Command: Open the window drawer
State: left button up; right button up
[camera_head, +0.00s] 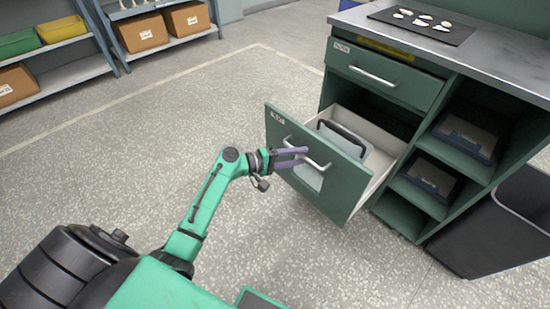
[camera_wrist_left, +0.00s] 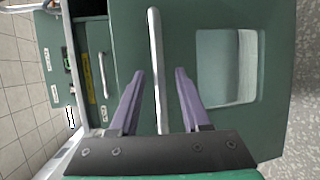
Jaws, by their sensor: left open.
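The window drawer (camera_head: 352,187) is the lower drawer of the green cabinet and stands pulled well out. Its green front has a clear window, which also shows in the left wrist view (camera_wrist_left: 227,68), and a pale bar handle (camera_wrist_left: 157,65). A grey object with a dark handle (camera_head: 345,137) sits inside the drawer. My left gripper (camera_head: 307,156) is at the drawer front, by the handle. In the left wrist view my left gripper (camera_wrist_left: 160,78) is open, with one purple finger on each side of the handle bar and gaps between. My right gripper is not in view.
The upper drawer (camera_head: 383,77) is shut. Open shelves to the right hold dark trays (camera_head: 433,178). The worktop (camera_head: 500,65) carries a dark mat with small pale pieces. A dark panel (camera_head: 490,235) stands at the right. The floor before the cabinet is clear.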

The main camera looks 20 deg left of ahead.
pick_arm(q)
jog(key=v, duration=1.2)
jog(key=shift+s+a+r+p, duration=0.2)
jog(key=shift+s+p, duration=0.1)
jog(key=shift+p, duration=0.15)
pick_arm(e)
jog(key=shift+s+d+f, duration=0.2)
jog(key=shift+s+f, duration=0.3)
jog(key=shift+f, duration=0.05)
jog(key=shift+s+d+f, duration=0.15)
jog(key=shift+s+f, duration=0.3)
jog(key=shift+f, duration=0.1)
